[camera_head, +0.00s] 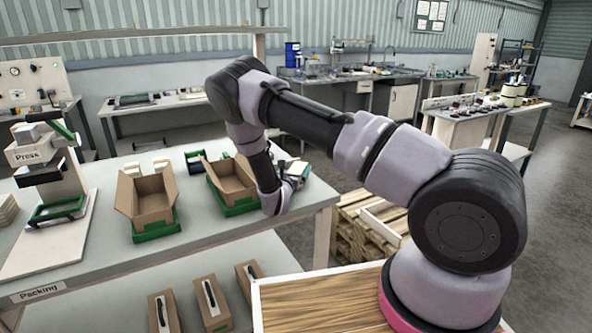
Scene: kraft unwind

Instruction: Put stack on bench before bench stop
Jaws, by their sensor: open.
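The packing bench (100,240) is a grey-topped table with a "Packing" label on its front edge. A pale beige stack (8,209) sits at its far left, cut by the picture edge. I cannot tell whether this is the task's stack. I cannot pick out a bench stop. My gripper (298,172) is over the right end of the bench, open, partly hidden by my wrist. A small pale flat patch shows at it; I cannot tell whether this is a separate thing.
Two open cardboard boxes (152,204) (233,181) sit in green trays. A press (45,165) stands at left. Small beige blocks (160,166) lie behind the boxes. Several closed boxes (212,302) are on the shelf below. Wooden pallets (352,227) stand right of the bench.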

